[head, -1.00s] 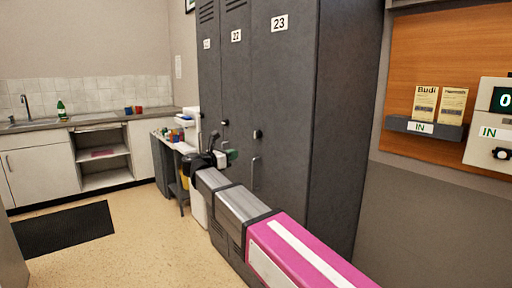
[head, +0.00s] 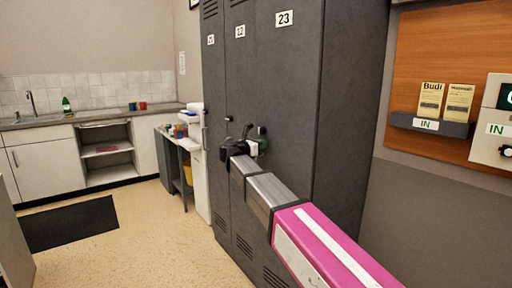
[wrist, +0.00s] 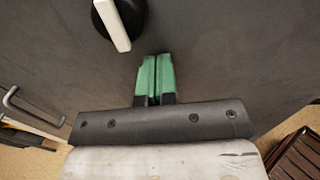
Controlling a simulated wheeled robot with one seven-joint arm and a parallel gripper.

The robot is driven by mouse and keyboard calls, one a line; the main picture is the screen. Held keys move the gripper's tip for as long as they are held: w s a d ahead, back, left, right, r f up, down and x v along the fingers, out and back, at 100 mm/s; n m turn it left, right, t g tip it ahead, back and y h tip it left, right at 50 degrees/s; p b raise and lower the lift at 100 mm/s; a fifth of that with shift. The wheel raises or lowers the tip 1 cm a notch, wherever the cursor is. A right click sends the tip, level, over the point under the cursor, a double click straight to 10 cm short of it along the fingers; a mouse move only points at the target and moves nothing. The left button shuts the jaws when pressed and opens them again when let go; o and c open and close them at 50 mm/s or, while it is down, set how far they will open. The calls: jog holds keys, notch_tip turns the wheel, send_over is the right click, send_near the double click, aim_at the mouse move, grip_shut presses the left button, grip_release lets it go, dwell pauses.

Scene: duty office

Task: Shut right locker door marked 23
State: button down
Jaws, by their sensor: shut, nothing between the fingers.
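The right locker door marked 23 (head: 284,70) is dark grey and stands in line with its neighbour in the head view; I see no clear gap at its edges. Its black round knob with a pale lever (wrist: 118,24) shows at the top of the wrist view. My gripper (wrist: 155,76) has its green fingertips together, with nothing between them. They point at the dark door face, just below and right of the knob. In the head view my gripper (head: 258,147) is in front of door 23 and hides its handle area. I cannot tell whether the fingertips touch the door.
Locker doors 22 (head: 239,90) and 21 (head: 210,80) are to the left. A small side table (head: 178,140) and a kitchen counter (head: 50,122) stand further back. A dark mat (head: 68,223) lies on open floor. An orange-brown board (head: 430,55) hangs at the right.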

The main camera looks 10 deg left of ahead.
jog(key=shift+w+d, duration=0.1)
jog(key=shift+w, duration=0.05)
jog(key=shift+x, duration=1.45)
jog(key=shift+w, duration=0.1)
